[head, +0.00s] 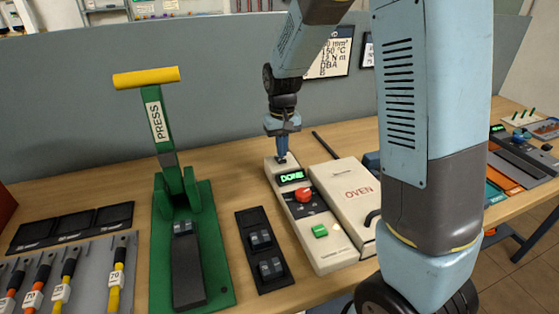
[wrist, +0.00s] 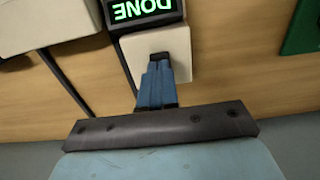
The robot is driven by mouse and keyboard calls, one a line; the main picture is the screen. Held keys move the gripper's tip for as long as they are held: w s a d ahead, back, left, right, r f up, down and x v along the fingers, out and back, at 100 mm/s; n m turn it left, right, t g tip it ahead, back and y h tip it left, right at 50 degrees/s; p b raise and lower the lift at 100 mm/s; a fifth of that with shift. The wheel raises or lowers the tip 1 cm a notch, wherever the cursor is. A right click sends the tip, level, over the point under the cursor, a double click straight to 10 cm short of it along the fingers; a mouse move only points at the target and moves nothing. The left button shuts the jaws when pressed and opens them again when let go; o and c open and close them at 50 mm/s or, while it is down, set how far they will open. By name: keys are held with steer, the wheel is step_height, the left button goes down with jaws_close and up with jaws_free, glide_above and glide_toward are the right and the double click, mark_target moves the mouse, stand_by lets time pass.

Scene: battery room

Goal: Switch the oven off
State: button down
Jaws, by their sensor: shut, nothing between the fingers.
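The oven (head: 344,199) is a cream box marked "OVEN" on the table, right of centre in the head view. Its cream control panel (head: 330,251) lies along its left side, with a lit green "DONE" display (head: 292,177), a red knob (head: 304,195) and a green button (head: 320,231). The display also shows at the top of the wrist view (wrist: 143,8). My gripper (head: 282,159) is shut and empty, pointing down at the far end of the panel, behind the display. In the wrist view its fingers (wrist: 160,60) are together over the cream panel end. I cannot tell whether they touch it.
A green press (head: 192,245) with a yellow handle stands to the left. A black holder (head: 264,255) lies between press and oven panel. Coloured tools (head: 62,285) lie far left. A grey partition (head: 200,75) stands behind the table. My arm hides part of the right side.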

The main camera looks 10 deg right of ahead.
mark_target(282, 160)
steer(key=shift+f, duration=0.75)
stand_by(0.5)
steer(key=shift+r, duration=3.5)
steer(key=s+d+r+m+t, duration=0.1)
steer(key=s+d+r+t, duration=0.2)
steer(key=s+d+r, duration=0.65)
steer(key=s+d+r+t, duration=0.1)
steer(key=s+r, duration=0.1)
steer(key=s, duration=0.5)
steer(key=s+d+r+m+t, duration=0.1)
steer(key=s+d+r, duration=0.1)
steer(key=s, duration=0.6)
steer(key=shift+r+t, duration=0.3)
steer(key=shift+r, duration=0.15)
